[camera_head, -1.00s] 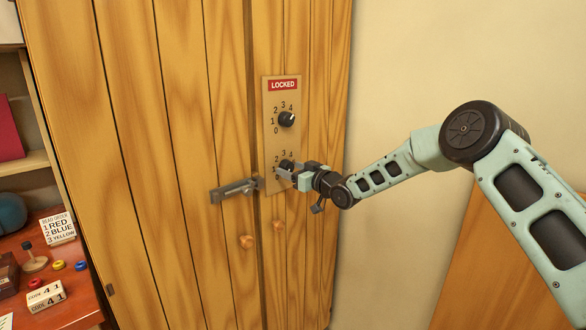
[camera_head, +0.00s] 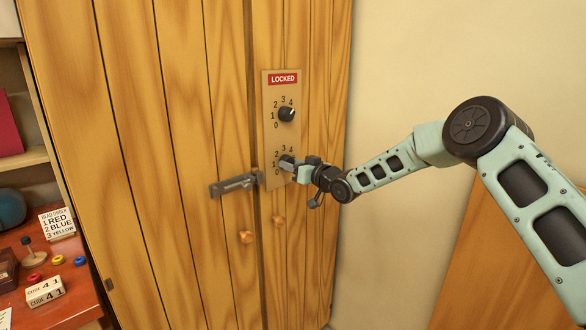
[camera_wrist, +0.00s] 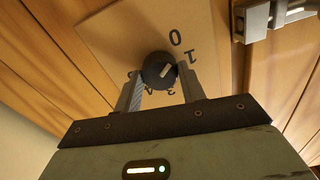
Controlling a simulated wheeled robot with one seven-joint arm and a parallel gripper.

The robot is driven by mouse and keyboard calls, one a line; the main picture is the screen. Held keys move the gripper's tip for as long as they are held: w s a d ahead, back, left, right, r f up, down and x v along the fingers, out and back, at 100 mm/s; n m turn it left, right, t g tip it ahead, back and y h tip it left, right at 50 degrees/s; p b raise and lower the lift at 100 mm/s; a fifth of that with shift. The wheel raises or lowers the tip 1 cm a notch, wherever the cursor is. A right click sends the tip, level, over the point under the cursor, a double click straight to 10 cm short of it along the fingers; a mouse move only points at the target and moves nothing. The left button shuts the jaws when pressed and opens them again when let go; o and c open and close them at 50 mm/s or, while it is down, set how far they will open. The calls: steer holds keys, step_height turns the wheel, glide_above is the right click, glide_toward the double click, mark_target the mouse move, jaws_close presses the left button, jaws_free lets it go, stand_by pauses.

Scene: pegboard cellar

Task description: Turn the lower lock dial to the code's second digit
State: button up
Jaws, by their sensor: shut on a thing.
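The lower lock dial (camera_head: 286,160) is a dark round knob on a tan plate (camera_head: 268,137) on the wooden cabinet doors. My gripper (camera_head: 292,168) reaches it from the right and partly hides it. In the wrist view, the two fingers stand on either side of the lower dial (camera_wrist: 156,68), shut on it. Its white mark slants toward the printed 1 in that view. The upper dial (camera_head: 287,114) has its white mark toward 4. A red sign (camera_head: 283,79) above reads LOCKED. A card (camera_head: 45,292) at lower left reads CODE 4 1.
A metal latch bar (camera_head: 235,185) crosses the door seam just left of the lower dial, with two round wooden knobs (camera_head: 247,237) below. A red-brown desk at left holds a colour-order card (camera_head: 57,223) and small coloured rings.

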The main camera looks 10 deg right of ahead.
steer(key=shift+m+b, duration=1.15)
steer(key=shift+m, duration=2.35)
steer(key=o, duration=1)
steer(key=b+v, duration=0.3)
steer(key=v, duration=1.4)
steer(key=shift+s+d+b, duration=0.1)
steer(key=shift+s+b, duration=0.1)
steer(key=shift+b, duration=0.15)
